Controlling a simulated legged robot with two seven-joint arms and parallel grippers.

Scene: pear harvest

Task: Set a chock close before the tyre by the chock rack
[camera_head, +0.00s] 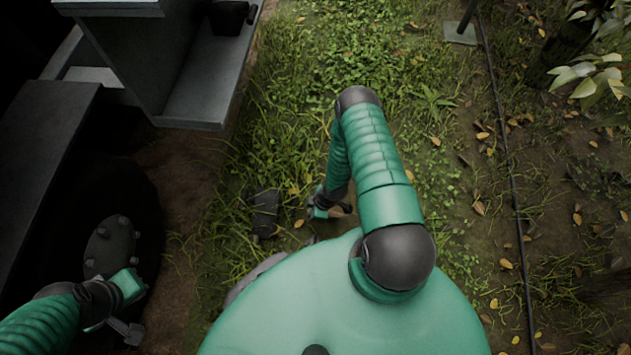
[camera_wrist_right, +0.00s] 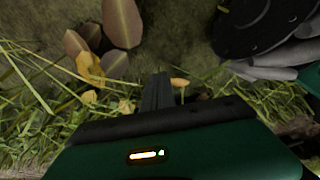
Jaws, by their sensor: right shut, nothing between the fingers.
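The dark tyre (camera_head: 143,195) with its bolted hub (camera_head: 108,245) is at the left in the head view. A grey rack-like metal stand (camera_head: 205,75) is above it, with a black block, perhaps a chock (camera_head: 230,17), on its shelf. Another dark block, perhaps a chock (camera_head: 265,212), lies in the grass right of the tyre, clearly apart from it. My right gripper (camera_head: 335,212) is low over the grass, right of that block and not touching it. Its fingers (camera_wrist_right: 158,92) are shut and empty in the wrist view. My left gripper (camera_head: 128,330) is in front of the hub; its jaw opening is unclear.
A dark step or fender (camera_head: 45,130) stands over the tyre. A thin dark hose or cable (camera_head: 505,160) runs along the ground at the right, near a small post plate (camera_head: 460,33). Leafy branches (camera_head: 595,75) are at the upper right. Grass between is open.

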